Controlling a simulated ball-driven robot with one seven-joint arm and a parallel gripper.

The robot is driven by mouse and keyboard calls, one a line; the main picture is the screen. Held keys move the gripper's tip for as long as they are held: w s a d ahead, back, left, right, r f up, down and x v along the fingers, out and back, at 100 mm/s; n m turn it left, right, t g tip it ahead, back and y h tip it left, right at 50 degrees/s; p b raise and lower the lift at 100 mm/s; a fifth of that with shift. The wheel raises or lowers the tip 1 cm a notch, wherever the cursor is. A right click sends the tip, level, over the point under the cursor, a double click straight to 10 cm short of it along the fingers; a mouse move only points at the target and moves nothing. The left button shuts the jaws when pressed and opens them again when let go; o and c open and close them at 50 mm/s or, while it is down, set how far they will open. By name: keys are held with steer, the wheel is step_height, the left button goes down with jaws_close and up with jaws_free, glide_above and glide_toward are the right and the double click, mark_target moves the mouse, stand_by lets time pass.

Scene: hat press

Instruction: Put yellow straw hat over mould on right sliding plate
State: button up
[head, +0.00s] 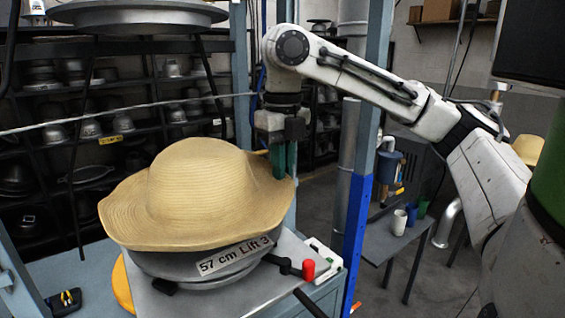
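The yellow straw hat (200,190) sits crown up over the metal mould (190,267), its brim spread wide and sagging lower on the left. The mould shows only below the brim, with a label reading "57 cm Lift 3". It rests on a grey sliding plate (255,292). My gripper (283,160) points down at the right edge of the brim, its green fingers close together there. From this angle I cannot tell whether the fingers pinch the brim or only stand beside it.
A round metal press head (138,17) hangs above the hat. A blue and grey post (366,160) stands right of my gripper. A red-knobbed handle (308,269) sticks out at the plate's right. A side table (385,243) holds cups. Shelves of moulds stand behind.

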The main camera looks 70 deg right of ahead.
steer(key=o, duration=0.6)
steer(key=shift+c, duration=0.2)
steer(key=shift+r, duration=0.1)
step_height(320, 180, up, 11)
steer(key=shift+f, duration=0.2)
stand_by(0.5)
